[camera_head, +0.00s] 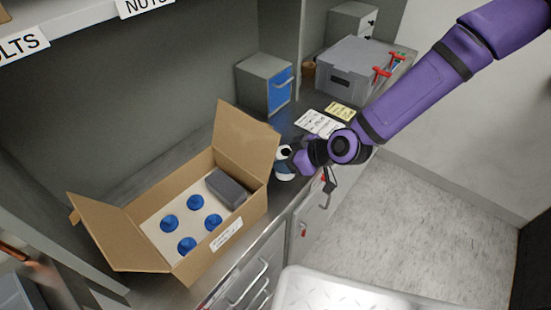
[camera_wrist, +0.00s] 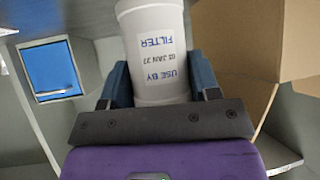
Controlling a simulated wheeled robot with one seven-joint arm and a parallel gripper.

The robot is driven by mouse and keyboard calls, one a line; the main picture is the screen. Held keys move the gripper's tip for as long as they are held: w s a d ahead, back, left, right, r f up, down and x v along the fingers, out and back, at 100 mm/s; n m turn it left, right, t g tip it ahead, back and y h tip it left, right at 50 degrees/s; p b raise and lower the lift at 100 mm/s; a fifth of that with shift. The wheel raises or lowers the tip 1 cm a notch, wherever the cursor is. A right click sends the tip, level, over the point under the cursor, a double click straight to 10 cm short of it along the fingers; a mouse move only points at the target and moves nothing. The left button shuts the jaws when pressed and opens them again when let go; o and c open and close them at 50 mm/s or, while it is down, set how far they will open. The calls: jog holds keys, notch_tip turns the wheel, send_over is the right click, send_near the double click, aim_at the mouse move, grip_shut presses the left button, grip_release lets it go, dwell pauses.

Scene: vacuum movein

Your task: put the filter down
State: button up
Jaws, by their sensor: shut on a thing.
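The filter (camera_wrist: 152,45) is a white cylinder with a blue-lettered label reading "FILTER", "USE BY" and a date, printed upside down in the wrist view. My gripper (camera_wrist: 158,85) is shut on it, with a blue-grey finger on each side. In the head view my gripper (camera_head: 288,160) is at the counter's front edge, right of the open cardboard box. A small white part of the filter (camera_head: 284,176) shows there, mostly hidden by the gripper. I cannot tell whether the filter touches the counter.
The open cardboard box (camera_head: 152,215) holds several blue knobbed pieces (camera_head: 196,202) and a dark grey block (camera_head: 226,188). A small cabinet with a blue door (camera_head: 280,92), paper cards (camera_head: 319,123) and a grey crate (camera_head: 350,75) stand behind on the counter (camera_head: 180,150).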

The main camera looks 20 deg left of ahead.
jog(key=shift+w+d+f+x, duration=0.1)
jog(key=shift+x, duration=0.8)
jog(key=shift+w+d+f+x, duration=0.1)
jog(key=shift+x, duration=0.85)
jog(key=shift+w+d+f+x, duration=0.1)
jog(key=shift+w+x, duration=0.05)
jog(key=shift+x, duration=0.75)
jog(key=shift+f, duration=0.1)
jog(key=o, duration=1.1)
jog(key=shift+c, duration=0.2)
jog(key=shift+d+r, duration=0.2)
jog(key=shift+r, duration=0.05)
jog(key=v, duration=1.1)
jog(key=shift+d+r, duration=0.2)
jog(key=shift+s, duration=0.1)
